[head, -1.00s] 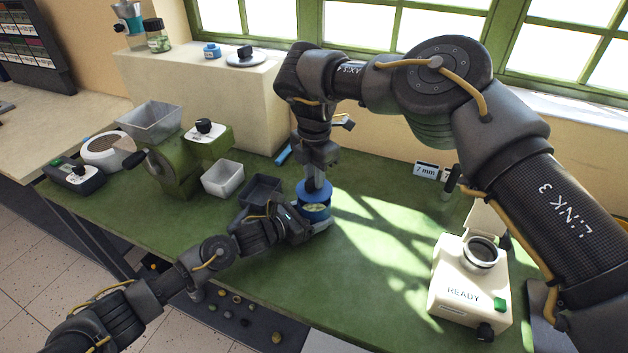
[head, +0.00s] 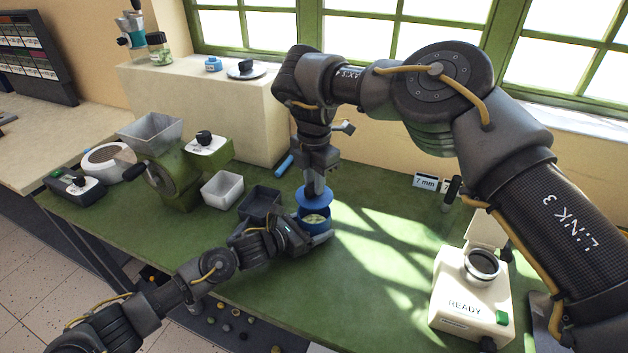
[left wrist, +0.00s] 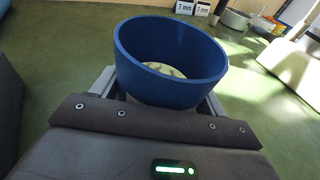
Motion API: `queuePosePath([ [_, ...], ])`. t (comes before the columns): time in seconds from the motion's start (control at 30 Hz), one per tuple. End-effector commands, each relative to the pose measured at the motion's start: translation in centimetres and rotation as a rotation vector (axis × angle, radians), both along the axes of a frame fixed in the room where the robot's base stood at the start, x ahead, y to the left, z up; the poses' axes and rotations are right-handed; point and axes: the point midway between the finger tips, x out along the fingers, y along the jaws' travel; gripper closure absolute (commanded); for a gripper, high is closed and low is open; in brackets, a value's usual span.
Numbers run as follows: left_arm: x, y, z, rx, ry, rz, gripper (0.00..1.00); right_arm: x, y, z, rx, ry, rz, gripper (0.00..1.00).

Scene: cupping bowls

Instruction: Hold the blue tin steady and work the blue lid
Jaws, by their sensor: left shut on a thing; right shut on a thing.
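The blue tin (head: 316,228) stands on the green bench with its top uncovered, and pale contents show inside. In the left wrist view its open blue rim (left wrist: 170,85) fills the middle, between my finger pads. My left gripper (head: 308,239) is shut around the tin's lower side. The blue lid (head: 302,199) is in my right gripper (head: 314,187), which is shut on it from above. The lid is raised off the tin, just above and behind its opening. My right fingers hide part of the lid; it does not show in the left wrist view.
A dark open tray (head: 261,200) and a pale bin (head: 222,190) stand left of the tin, beside a green grinder (head: 175,182). A cream device marked READY (head: 468,300) stands at the right. The bench between is clear.

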Motion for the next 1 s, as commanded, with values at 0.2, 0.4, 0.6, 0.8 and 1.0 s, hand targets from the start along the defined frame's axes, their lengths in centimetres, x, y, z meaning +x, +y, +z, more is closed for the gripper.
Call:
queuePosePath([
  [0.2,-0.5,0.2,-1.0,0.021,0.019,-0.004,0.76,0.0,0.0,-0.3,0.0,0.0,0.0,1.0],
  [0.4,-0.5,0.2,-0.8,0.019,0.02,-0.003,0.76,0.0,0.0,-0.2,0.0,0.0,0.0,1.0],
  [0.6,-0.4,0.2,-0.7,0.018,0.019,-0.003,0.76,0.1,-0.5,0.3,0.001,-0.001,-0.001,1.0],
  [0.8,-0.4,0.1,-0.7,0.017,0.018,-0.003,0.76,0.3,-2.2,2.0,0.002,-0.001,-0.002,1.0],
  [1.0,-0.4,0.1,-0.6,0.016,0.017,-0.003,0.76,0.4,-4.0,3.8,0.0,-0.001,-0.002,1.0],
])
